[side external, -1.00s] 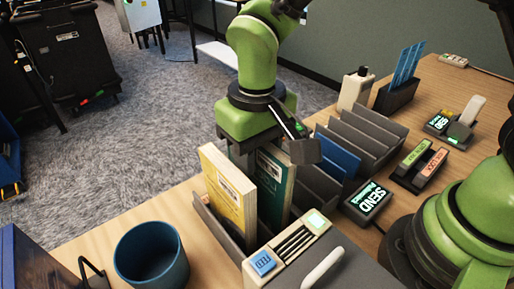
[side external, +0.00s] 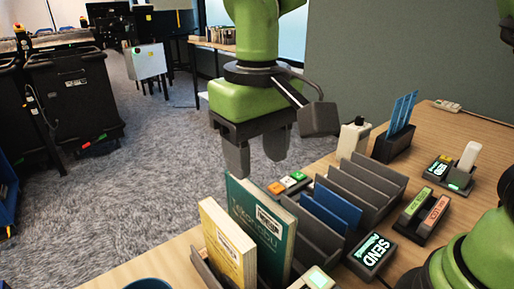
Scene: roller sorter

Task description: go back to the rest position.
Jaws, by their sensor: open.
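My gripper (side external: 258,150) hangs in the air above the far edge of the desk, over the far ends of the books. Its two grey fingers point down with a gap between them, and nothing is held. A green book (side external: 254,227) stands upright in the dark slotted rack. A yellow book (side external: 229,251) stands beside it at the left. Both are below the gripper and apart from it.
The grey rack (side external: 362,186) has several slots, with a blue item (side external: 335,205) in one. A lit SEND box (side external: 371,253), a label holder (side external: 422,210), a white bottle (side external: 352,139) and a dark holder with blue strips (side external: 393,143) stand on the wooden desk. The air around the gripper is clear.

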